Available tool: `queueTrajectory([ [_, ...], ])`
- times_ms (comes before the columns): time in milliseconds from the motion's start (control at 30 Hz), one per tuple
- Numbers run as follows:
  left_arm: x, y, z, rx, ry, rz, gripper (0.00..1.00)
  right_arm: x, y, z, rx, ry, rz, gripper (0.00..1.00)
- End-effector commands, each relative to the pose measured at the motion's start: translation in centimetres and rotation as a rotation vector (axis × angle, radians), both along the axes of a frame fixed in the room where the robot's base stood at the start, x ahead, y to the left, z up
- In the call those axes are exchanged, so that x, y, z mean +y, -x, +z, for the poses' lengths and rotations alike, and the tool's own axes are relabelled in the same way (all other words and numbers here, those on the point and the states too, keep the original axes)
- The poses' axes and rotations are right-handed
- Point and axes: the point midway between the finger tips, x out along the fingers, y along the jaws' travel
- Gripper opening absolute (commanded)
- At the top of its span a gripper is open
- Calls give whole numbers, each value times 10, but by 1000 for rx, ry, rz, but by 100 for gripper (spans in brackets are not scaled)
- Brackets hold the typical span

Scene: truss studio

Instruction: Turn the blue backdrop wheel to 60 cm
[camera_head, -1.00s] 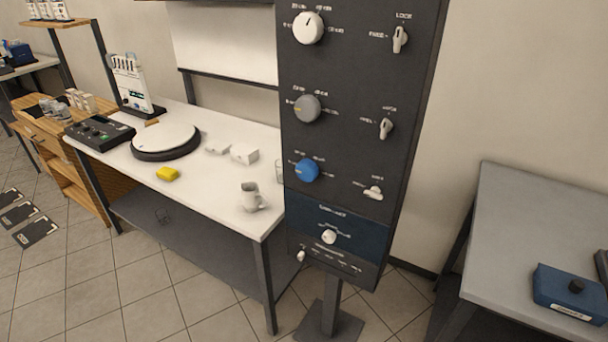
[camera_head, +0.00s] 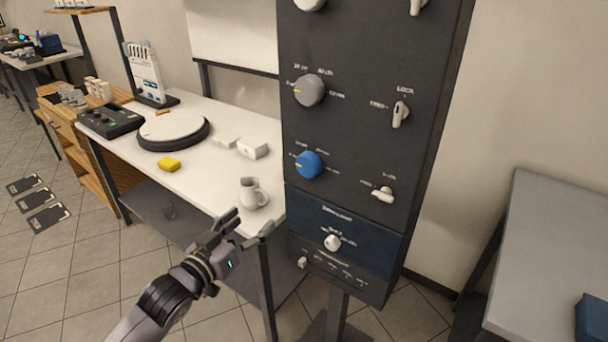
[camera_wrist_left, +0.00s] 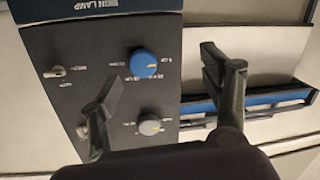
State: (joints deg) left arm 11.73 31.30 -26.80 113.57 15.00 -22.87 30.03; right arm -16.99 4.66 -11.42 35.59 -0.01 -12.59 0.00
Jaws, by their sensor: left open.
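The blue wheel (camera_head: 309,165) sits on the dark upright panel (camera_head: 350,150), below a grey wheel (camera_head: 309,90). A small yellow mark shows on the blue wheel's left side; its scale text is too small to read. My left gripper (camera_head: 248,222) is open and empty, lower left of the blue wheel and apart from it, near the table corner. In the left wrist view the panel appears upside down. There the blue wheel (camera_wrist_left: 144,62) shows between the spread fingers of the left gripper (camera_wrist_left: 162,72), with the grey wheel (camera_wrist_left: 150,127) below it. My right gripper is not in view.
White toggles (camera_head: 400,114) and (camera_head: 383,194) sit right of the wheels. A grey table (camera_head: 555,240) stands at right.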

Motion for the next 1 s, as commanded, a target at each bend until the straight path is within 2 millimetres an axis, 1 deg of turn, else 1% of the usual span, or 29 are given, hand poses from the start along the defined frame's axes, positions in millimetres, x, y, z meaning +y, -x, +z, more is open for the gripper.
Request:
queueTrajectory([
  [33, -9, 8, 18, -31, 15, -30, 71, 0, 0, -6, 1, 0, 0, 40],
  [100, -17, 16, 36, -54, 31, -57, 71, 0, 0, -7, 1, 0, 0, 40],
  [200, -23, 20, 48, -67, 43, -75, 71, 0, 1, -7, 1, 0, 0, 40],
  [267, -26, 16, 50, -70, 46, -77, 71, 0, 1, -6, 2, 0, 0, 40],
  [433, -40, -6, 52, -71, 47, -77, 71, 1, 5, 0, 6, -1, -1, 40],
  [800, -84, -74, 51, -71, 44, -76, 71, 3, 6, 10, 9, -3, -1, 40],
  [1000, -103, -104, 50, -70, 43, -77, 71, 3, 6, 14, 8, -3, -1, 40],
])
